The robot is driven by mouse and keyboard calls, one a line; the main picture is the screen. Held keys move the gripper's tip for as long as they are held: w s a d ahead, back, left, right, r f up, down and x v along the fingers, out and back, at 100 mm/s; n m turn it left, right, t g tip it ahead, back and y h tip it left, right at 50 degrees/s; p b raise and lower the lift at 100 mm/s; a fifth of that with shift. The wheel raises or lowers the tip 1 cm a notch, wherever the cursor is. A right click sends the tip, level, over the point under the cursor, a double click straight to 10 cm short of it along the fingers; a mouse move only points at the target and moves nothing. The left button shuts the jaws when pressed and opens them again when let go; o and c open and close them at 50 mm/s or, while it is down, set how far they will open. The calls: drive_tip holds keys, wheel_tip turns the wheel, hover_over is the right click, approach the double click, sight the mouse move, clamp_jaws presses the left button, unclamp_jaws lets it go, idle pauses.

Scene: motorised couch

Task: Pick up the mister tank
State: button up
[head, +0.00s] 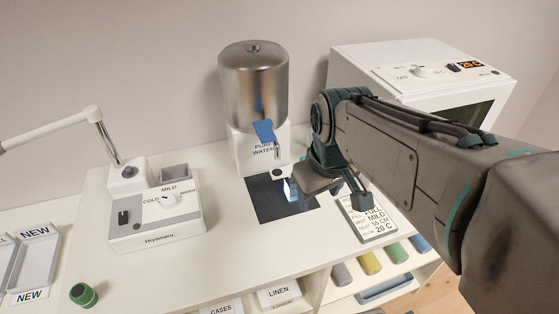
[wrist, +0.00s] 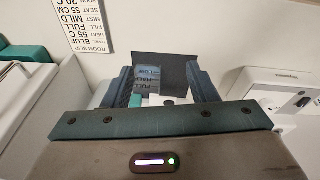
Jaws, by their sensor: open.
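The mister tank appears to be the small clear box with printed fill marks (wrist: 147,78) in the wrist view, lying between my fingers against a dark mat (wrist: 178,68). In the head view, a small pale blue part of it (head: 291,190) shows on the dark mat (head: 265,208), partly hidden by my gripper (head: 330,188). My gripper is open, with one finger on either side of the tank in the wrist view (wrist: 160,88). I cannot tell whether the fingers touch it.
A steel water dispenser (head: 253,90) stands behind the mat. A white cabinet (head: 400,60) is at the back right. A printed card (head: 368,222) lies right of the mat. A green jar (head: 84,295) stands front left. Shelves with rolled cloths (head: 370,262) are below the counter edge.

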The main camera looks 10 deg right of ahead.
drive_tip(key=w+d+r+n+g+b, duration=0.1)
drive_tip(key=w+r+n+b, duration=0.1)
drive_tip(key=w+n, duration=0.65)
drive_tip(key=w+d+r+n+g+b, duration=0.1)
drive_tip(key=w+r+n+g, duration=0.15)
drive_tip(key=w+n, duration=0.65)
drive_tip(key=shift+m+t, duration=0.45)
drive_tip(key=shift+m, duration=0.2)
drive_tip(key=f, duration=0.7)
drive_tip(key=shift+w+f, duration=0.6)
drive_tip(key=shift+f, duration=2.55)
drive_tip(key=shift+c, duration=0.3)
clamp_jaws()
drive_tip(key=shift+r, duration=0.1)
